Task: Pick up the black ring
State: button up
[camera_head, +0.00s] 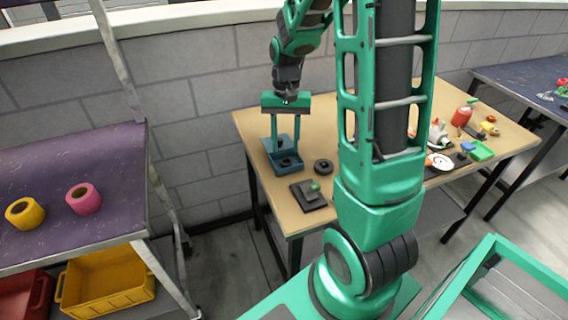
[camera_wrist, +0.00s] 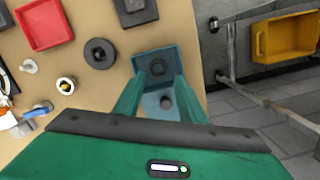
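A round black ring (camera_head: 323,166) with a hole lies flat on the tan table, right of a teal two-compartment bin (camera_head: 270,171). In the wrist view the ring (camera_wrist: 100,53) lies left of the bin (camera_wrist: 141,57), apart from my fingers. My gripper (camera_head: 285,150) points down over the bin, its two green fingers spread wide with nothing between them. In the wrist view my gripper (camera_wrist: 160,88) spans the bin. A dark piece (camera_wrist: 157,67) sits in one bin compartment and a small grey round thing (camera_wrist: 166,101) in the other.
A black square block (camera_head: 308,196) with a green piece stands in front of the ring. A red tray (camera_wrist: 44,22) and small parts lie farther off. My arm hides the table's middle.

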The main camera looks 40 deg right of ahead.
aim_at(286, 164)
jog(key=f, duration=0.4)
jog(key=shift+s+a+f, duration=0.1)
jog(key=shift+s+f, duration=0.25)
jog(key=shift+f, duration=0.05)
jog(key=shift+c, duration=0.6)
jog(key=c, duration=0.7)
jog(key=shift+r, duration=0.2)
